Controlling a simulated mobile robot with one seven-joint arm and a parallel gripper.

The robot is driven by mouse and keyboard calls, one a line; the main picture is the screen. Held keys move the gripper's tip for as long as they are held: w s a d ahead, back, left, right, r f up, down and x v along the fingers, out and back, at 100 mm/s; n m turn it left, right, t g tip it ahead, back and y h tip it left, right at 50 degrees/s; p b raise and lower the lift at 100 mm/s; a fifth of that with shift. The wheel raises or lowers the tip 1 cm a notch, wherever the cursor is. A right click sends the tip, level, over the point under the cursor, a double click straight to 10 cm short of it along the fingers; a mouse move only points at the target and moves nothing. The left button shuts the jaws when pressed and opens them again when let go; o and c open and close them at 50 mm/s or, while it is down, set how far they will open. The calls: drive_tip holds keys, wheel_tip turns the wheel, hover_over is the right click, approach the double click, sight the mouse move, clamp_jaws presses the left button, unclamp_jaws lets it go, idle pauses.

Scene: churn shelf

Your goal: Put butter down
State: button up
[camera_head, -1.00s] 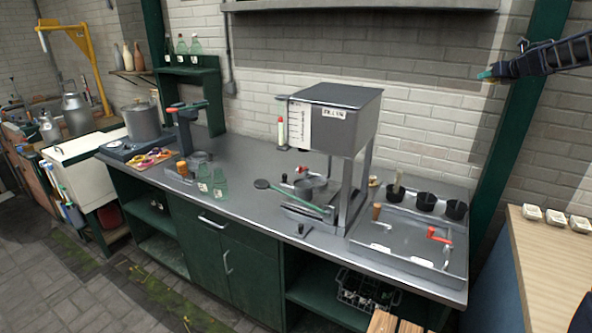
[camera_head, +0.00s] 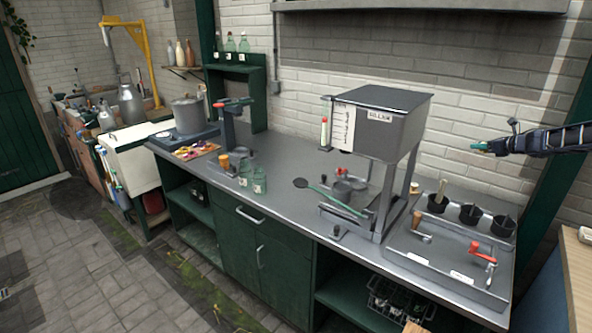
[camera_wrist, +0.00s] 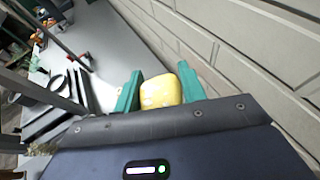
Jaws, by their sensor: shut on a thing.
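The butter is a pale yellow block (camera_wrist: 160,91) in the wrist view, between the two green fingers. My gripper (camera_wrist: 158,88) is shut on it. In the head view my gripper (camera_head: 480,147) is at the right, held in the air in front of the brick wall and above the counter's right end. The butter is too small to make out there.
The grey counter (camera_head: 290,205) has a clear stretch at the front middle. A tall metal machine (camera_head: 375,125) stands on it. At the right are a shallow tray (camera_head: 440,272) and several black cups (camera_head: 471,213). Glass bottles (camera_head: 259,180) stand left of the middle.

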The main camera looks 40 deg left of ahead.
sight(460, 197)
drive_tip(key=shift+n+g, duration=0.4)
drive_tip(key=shift+g, duration=0.1)
drive_tip(key=f, duration=0.7)
drive_tip(key=a+f, duration=0.1)
drive_tip(key=f, duration=1.4)
drive_tip(key=shift+s+a+f, duration=0.15)
drive_tip(key=shift+s+a, duration=0.1)
drive_tip(key=shift+a, duration=0.05)
drive_tip(key=o, duration=1)
drive_tip(key=shift+f, duration=0.1)
drive_tip(key=shift+c, duration=0.2)
